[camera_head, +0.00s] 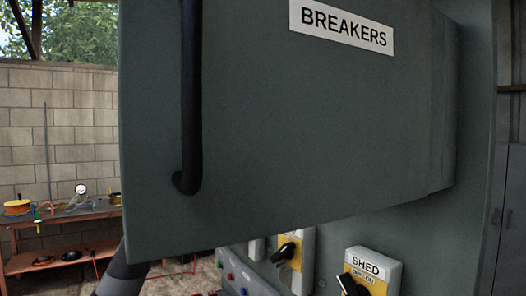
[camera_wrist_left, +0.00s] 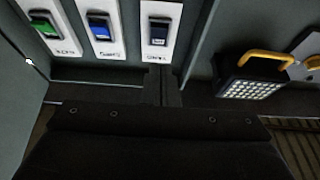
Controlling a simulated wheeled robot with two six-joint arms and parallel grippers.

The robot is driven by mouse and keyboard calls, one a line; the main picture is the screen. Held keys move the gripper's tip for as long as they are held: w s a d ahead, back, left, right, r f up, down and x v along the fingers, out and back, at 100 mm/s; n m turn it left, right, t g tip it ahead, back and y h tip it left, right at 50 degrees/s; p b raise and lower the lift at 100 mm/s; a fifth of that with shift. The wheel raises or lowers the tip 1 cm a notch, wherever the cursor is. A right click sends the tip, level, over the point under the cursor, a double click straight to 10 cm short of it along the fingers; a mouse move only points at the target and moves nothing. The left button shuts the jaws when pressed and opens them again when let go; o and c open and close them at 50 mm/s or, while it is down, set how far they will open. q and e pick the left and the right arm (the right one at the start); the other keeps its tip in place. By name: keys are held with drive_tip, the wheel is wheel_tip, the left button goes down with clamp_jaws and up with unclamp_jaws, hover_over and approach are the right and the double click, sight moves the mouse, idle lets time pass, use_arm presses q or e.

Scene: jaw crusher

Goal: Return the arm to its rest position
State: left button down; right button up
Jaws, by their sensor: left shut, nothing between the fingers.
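My left gripper (camera_wrist_left: 162,84) shows in the left wrist view, dark, with its fingers together and nothing seen between them. It points toward a row of breaker switches: a green one (camera_wrist_left: 43,25), a blue one (camera_wrist_left: 101,27) and a dark one (camera_wrist_left: 159,30), each on a white labelled plate. The fingertips appear just below the dark switch; I cannot tell whether they touch anything. In the head view a grey-green BREAKERS door (camera_head: 290,130) fills the middle and hides my left gripper. A dark piece, probably my left arm, shows below its lower left corner. My right gripper is not in view.
The door carries a long dark handle (camera_head: 192,100). Below it are a SHED rotary switch (camera_head: 365,270), another rotary switch (camera_head: 288,250) and a button panel (camera_head: 240,275). A wooden bench (camera_head: 70,218) stands at left. A lamp with a yellow handle (camera_wrist_left: 252,88) is right of my gripper.

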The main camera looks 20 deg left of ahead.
use_arm(q)
drive_tip(key=shift+s+a+f, duration=0.2)
drive_tip(key=shift+s+f, duration=0.15)
drive_tip(key=shift+a, duration=0.15)
